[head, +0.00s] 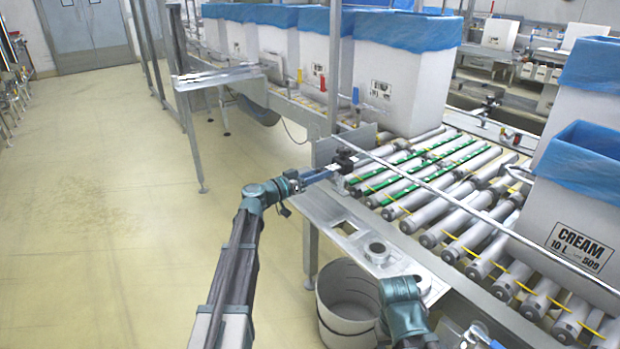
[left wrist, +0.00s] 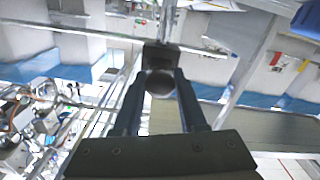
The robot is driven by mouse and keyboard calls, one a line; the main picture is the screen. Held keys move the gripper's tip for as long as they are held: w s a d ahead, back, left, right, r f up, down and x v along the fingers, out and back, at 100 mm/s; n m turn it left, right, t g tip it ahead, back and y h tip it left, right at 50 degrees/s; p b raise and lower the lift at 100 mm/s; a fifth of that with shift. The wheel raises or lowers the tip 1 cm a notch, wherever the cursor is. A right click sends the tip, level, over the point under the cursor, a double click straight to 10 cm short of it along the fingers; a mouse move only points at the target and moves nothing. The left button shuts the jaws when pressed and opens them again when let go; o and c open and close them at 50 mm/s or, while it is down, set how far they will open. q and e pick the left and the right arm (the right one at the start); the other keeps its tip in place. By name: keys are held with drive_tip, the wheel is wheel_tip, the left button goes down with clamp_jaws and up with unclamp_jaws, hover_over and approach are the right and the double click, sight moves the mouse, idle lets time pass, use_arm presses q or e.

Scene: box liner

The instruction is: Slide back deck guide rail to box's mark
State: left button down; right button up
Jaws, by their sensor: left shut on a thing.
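My left gripper (head: 333,173) reaches the clamp at the deck's left edge. In the left wrist view its fingers (left wrist: 160,88) are shut on a round dark knob (left wrist: 160,83) below the block. A white box with a blue liner (head: 400,85) stands upright at the deck's far end, with a small printed mark (head: 381,90). My right gripper's jaws are not clearly visible at the bottom edge.
Green strips (head: 420,165) and yellow strips lie between the rollers. A CREAM box (head: 580,225) with a blue liner stands at the right. A grey bin (head: 348,300) stands below a metal side plate (head: 345,228). The floor at left is clear.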

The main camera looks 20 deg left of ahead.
use_arm(q)
drive_tip(key=shift+x, duration=1.05)
drive_tip(key=shift+c, duration=2.3)
unclamp_jaws()
drive_tip(key=shift+s+a, duration=0.1)
drive_tip(key=v, duration=1.3)
drive_tip(key=shift+s+a, duration=0.2)
drive_tip(key=shift+s, duration=0.1)
